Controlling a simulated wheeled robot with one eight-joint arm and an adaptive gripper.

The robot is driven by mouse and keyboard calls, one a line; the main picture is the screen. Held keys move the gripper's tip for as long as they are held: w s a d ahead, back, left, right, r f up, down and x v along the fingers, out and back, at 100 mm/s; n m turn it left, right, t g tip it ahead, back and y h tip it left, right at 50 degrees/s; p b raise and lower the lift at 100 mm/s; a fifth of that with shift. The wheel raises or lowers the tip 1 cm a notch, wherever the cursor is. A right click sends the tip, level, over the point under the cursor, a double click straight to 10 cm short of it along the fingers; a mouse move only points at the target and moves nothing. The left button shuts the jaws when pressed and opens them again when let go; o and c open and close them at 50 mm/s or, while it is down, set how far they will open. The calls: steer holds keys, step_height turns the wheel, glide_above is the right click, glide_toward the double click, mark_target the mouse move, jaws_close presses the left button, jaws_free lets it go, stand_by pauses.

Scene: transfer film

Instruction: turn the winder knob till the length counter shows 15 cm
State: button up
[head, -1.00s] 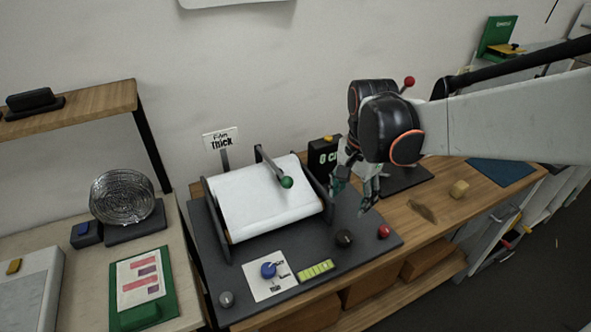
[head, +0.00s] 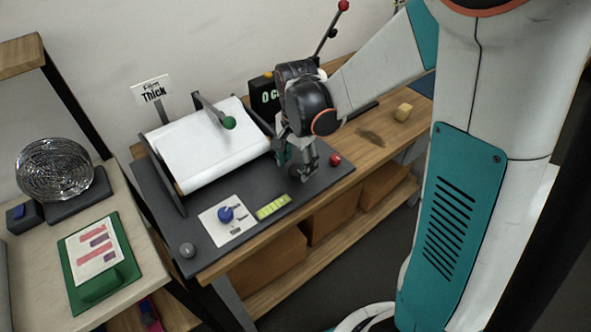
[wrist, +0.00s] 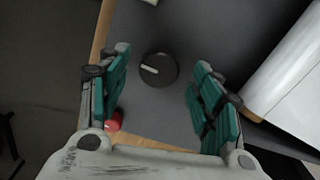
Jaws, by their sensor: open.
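The black round winder knob with a pale pointer line (wrist: 159,70) sits on the grey base plate in the wrist view, between my open fingers and ahead of them. In the head view my gripper (head: 297,160) hangs over the right part of the plate and hides most of the knob. My gripper also shows in the wrist view (wrist: 160,98), with teal fingers spread and nothing between the pads. The length counter (head: 268,97) is a black box with green digits behind the plate. A "0" and part of a "C" show; my arm hides the rest.
A white film roll (head: 205,145) lies in the frame on the plate (head: 160,185), with a green-tipped lever (head: 228,122) above it. A red button (head: 335,160) is close right of my gripper. A blue knob (head: 225,213) and yellow-green strip (head: 272,207) are at the front.

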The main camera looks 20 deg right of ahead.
mark_target(297, 172)
steer(key=shift+f, duration=1.1)
steer(key=c, duration=1.1)
steer(key=shift+o, duration=0.2)
steer(key=shift+n, duration=0.3)
